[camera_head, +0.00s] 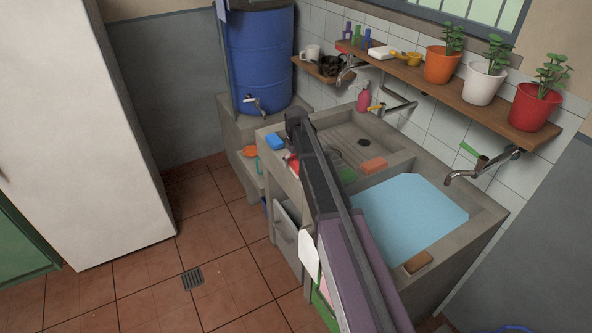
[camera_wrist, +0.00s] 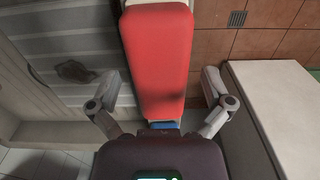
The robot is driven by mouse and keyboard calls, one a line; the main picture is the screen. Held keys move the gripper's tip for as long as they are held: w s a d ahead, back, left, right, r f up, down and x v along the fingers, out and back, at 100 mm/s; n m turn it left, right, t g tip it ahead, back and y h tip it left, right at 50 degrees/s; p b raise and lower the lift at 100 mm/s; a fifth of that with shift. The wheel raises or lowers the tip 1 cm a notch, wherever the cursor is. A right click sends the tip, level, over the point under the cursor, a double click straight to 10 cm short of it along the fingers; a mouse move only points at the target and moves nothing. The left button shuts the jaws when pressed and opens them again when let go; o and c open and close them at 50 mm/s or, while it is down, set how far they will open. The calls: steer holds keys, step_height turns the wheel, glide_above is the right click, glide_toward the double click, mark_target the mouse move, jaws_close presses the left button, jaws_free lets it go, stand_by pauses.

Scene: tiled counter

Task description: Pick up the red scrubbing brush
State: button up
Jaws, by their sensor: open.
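The red scrubbing brush (camera_wrist: 157,60) fills the upper middle of the wrist view, its long red top facing up and a pale edge at its far end. In the head view only a small red part of it (camera_head: 293,165) shows on the sink's left rim, beside my arm. My gripper (camera_wrist: 160,90) is open, with one finger on each side of the brush and gaps between. A dark shadow lies on the brush near the fingers. My arm hides the gripper's fingers and most of the brush in the head view.
A blue sponge (camera_head: 275,142) lies on the rim close to the brush. An orange sponge (camera_head: 373,165) and a green one (camera_head: 347,175) lie by the basins. Blue water (camera_head: 410,215) fills the right basin. A pink bottle (camera_head: 363,100) stands at the back. Taps project from the wall.

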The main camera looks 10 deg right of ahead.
steer(key=shift+f+b, duration=0.4)
steer(key=shift+f, duration=0.3)
steer(key=c, duration=1.2)
